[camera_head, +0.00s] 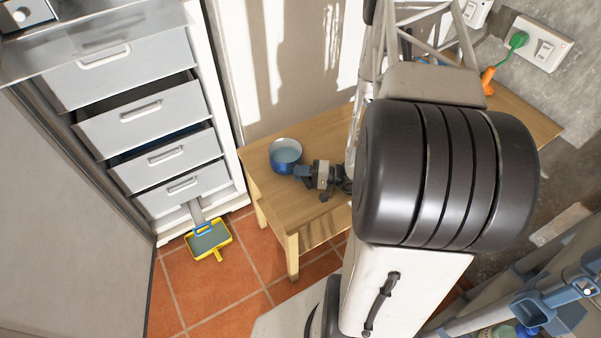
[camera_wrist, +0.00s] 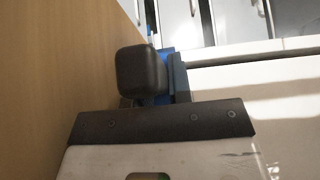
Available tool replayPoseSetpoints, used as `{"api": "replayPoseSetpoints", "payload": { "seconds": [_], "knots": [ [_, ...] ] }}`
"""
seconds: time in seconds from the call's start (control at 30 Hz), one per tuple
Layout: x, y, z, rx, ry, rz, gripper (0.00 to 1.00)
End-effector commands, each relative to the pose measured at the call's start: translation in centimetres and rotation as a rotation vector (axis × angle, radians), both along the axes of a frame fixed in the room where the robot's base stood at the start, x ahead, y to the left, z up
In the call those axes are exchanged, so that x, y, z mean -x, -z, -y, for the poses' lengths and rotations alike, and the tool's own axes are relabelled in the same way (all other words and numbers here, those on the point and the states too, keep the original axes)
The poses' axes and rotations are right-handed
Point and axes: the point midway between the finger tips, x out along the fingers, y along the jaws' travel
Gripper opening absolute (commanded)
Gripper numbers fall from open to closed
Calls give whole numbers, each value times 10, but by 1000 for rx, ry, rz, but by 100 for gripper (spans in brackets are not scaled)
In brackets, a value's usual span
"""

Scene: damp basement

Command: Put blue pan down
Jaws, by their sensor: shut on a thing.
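The blue pan (camera_head: 285,155), with a pale blue inside, is at the back left part of the wooden table (camera_head: 262,195). It looks about upright; I cannot tell whether its base touches the tabletop. My gripper (camera_head: 306,172) is at the pan's right side, shut on its handle, which the jaws mostly hide. In the wrist view, a dark finger of my gripper (camera_wrist: 158,75) is close, with a bit of blue from the pan (camera_wrist: 166,56) beside it. The tabletop (camera_wrist: 55,80) fills the left of that view.
A grey drawer unit (camera_head: 150,110) stands left of the table, with some drawers partly open. A yellow and blue dustpan (camera_head: 208,240) is on the tiled floor. An orange object (camera_head: 487,80) is at the table's back right. The tabletop in front of the pan is bare.

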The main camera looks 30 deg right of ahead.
Motion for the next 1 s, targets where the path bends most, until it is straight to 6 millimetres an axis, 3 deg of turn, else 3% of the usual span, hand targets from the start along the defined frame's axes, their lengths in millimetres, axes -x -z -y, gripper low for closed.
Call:
{"api": "replayPoseSetpoints", "payload": {
  "seconds": [0.03,0.07,0.2,0.67,1.0],
  "knots": [
    [0,1,0,1,0,1,0],
    [0,1,0,0,0,0,22],
    [0,1,0,0,0,0,44],
    [0,-3,0,0,0,0,44],
    [12,-2,17,0,2,0,44]
  ]
}}
